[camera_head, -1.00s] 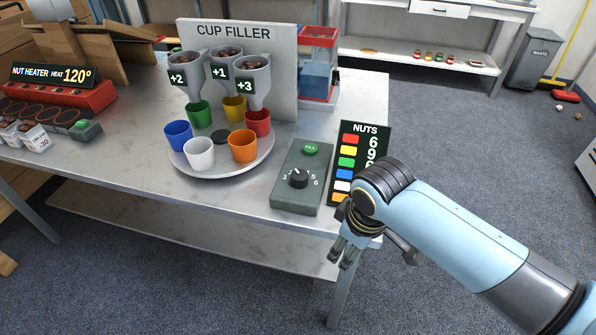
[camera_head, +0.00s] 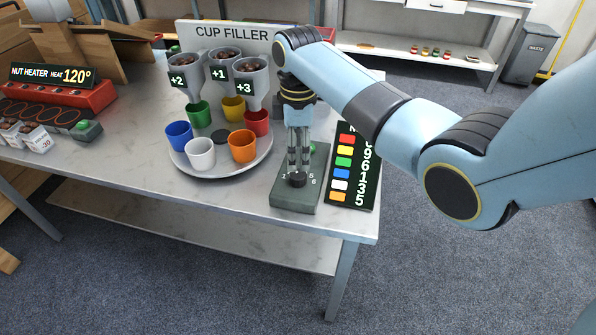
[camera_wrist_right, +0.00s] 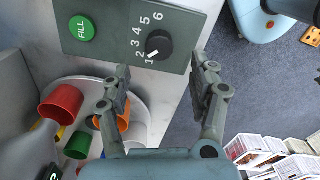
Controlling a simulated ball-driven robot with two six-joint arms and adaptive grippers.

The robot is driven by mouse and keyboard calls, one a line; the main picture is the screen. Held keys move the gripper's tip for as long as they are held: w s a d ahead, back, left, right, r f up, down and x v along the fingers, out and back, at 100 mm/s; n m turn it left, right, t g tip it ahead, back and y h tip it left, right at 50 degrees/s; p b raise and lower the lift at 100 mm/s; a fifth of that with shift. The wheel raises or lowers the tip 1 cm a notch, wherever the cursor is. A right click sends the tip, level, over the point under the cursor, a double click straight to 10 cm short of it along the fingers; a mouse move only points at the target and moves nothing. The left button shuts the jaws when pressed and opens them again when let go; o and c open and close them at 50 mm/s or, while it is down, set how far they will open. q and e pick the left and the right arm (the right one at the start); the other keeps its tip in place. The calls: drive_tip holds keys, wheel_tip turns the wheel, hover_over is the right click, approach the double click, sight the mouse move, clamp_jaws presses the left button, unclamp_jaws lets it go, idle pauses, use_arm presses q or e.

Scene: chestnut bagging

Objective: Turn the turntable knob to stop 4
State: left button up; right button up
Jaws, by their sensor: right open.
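The dark turntable knob (camera_wrist_right: 160,43) sits on the green-grey control box (camera_head: 294,203), beside printed numbers 1 to 6. Its white pointer mark is directed toward 1 in the right wrist view. My right gripper (camera_head: 298,172) points down just above the knob (camera_head: 297,180). In the right wrist view my right gripper (camera_wrist_right: 163,67) is open, its fingers apart to either side of the knob, with nothing between them that it grips. The turntable (camera_head: 221,169) carries several coloured cups, with the white cup (camera_head: 200,154) at the front. My left gripper is out of view.
The green FILL button (camera_wrist_right: 82,28) is on the same box. The NUTS board (camera_head: 352,190) lies just right of the box. The cup filler panel (camera_head: 232,33) with its funnels stands behind the turntable. The table's front edge is close to the box.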

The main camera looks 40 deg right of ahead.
sight(298, 174)
wheel_tip(298, 174, down, 7)
drive_tip(key=shift+f+b, duration=0.1)
drive_tip(key=shift+b, duration=0.35)
drive_tip(key=c, duration=1.2)
drive_tip(key=shift+o, duration=0.2)
